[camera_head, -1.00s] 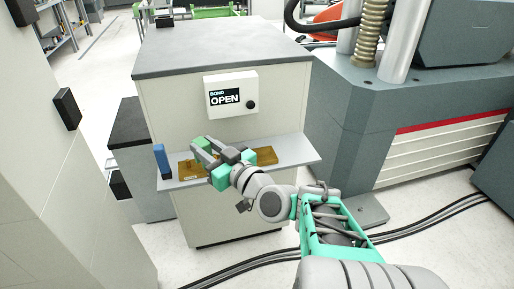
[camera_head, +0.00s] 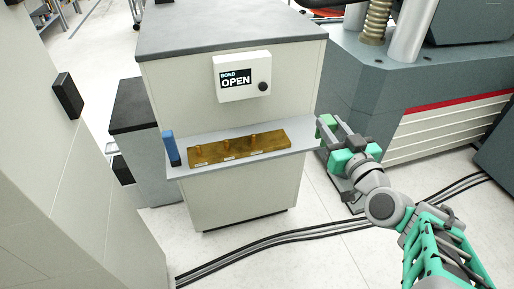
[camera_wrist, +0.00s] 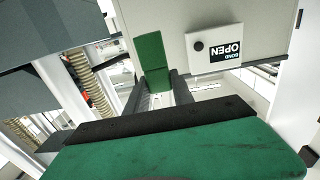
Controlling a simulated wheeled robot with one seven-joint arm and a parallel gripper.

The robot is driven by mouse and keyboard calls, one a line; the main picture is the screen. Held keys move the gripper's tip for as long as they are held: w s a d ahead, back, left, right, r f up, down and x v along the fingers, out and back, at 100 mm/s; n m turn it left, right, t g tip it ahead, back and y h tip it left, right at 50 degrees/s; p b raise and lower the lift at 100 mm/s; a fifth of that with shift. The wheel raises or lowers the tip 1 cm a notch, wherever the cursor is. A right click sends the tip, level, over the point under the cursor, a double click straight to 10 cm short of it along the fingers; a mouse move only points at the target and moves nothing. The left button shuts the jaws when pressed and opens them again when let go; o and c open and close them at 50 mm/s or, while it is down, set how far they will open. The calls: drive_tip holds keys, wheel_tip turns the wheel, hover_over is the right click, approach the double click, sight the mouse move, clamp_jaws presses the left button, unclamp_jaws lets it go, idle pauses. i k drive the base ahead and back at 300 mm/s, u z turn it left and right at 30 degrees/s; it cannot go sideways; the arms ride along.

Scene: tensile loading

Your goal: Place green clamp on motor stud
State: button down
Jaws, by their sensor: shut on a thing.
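My gripper (camera_head: 327,130) is shut on the green clamp (camera_head: 325,122), just past the right end of the shelf. In the wrist view, the clamp (camera_wrist: 152,52) is a flat green piece at the tips of my two dark fingers. A brown block (camera_head: 240,148) lies on the shelf, with several small upright studs on top and white labels along its front. The labels are too small to read, so I cannot tell whether one of these is the motor stud. My gripper is apart from the block.
The pale shelf (camera_head: 180,172) juts from a cabinet with a "BOND OPEN" display (camera_head: 241,76). A blue upright piece (camera_head: 171,147) stands at the shelf's left end. A large grey machine (camera_head: 385,80) stands behind my gripper to the right. Cables (camera_head: 250,247) run across the floor.

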sight(253, 142)
drive_tip(key=k, duration=0.95)
drive_tip(key=u, duration=1.2)
drive_tip(key=i, duration=1)
drive_tip(key=z, duration=0.05)
